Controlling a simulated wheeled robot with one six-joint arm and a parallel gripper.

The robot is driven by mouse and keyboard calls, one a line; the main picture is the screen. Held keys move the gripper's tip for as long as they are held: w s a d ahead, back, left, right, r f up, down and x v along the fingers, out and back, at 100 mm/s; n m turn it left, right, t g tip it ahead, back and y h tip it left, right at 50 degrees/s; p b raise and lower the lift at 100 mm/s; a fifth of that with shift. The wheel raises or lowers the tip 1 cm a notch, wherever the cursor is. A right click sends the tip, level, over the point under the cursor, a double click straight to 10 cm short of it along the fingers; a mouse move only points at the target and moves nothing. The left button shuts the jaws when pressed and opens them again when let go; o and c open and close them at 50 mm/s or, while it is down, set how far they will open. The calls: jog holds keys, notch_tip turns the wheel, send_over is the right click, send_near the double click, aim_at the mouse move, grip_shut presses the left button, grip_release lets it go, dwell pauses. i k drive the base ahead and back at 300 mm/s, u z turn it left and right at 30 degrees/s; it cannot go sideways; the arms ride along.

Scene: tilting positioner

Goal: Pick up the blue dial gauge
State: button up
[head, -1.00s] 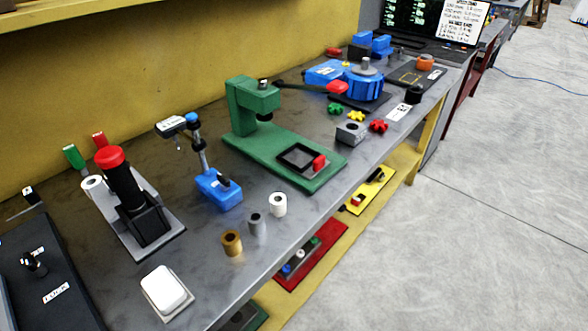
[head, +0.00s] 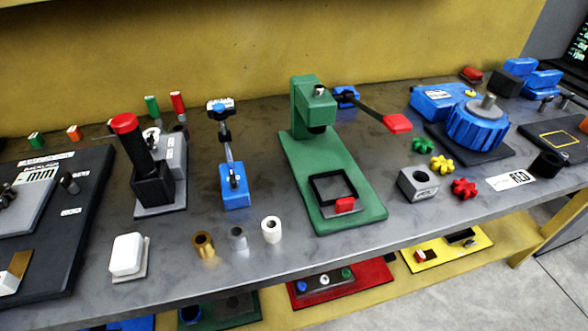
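The blue dial gauge stands upright on the grey bench, left of the picture's middle in the head view. Its blue block base (head: 235,190) carries a thin metal post with dark clamps, and a small gauge head (head: 220,104) with a blue part sits on top. The gauge's dial face cannot be made out. My gripper is not in view, and nothing touches the gauge.
A black post with a red top (head: 124,124) stands left of the gauge, and a green press (head: 312,105) stands right. A brass bushing (head: 203,245), a grey one and a white one (head: 271,229) sit in front. Bare bench lies around the base.

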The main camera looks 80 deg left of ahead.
aim_at(240, 197)
jog(key=i, duration=1.05)
jog(key=u, duration=3.5)
jog(key=i, duration=0.5)
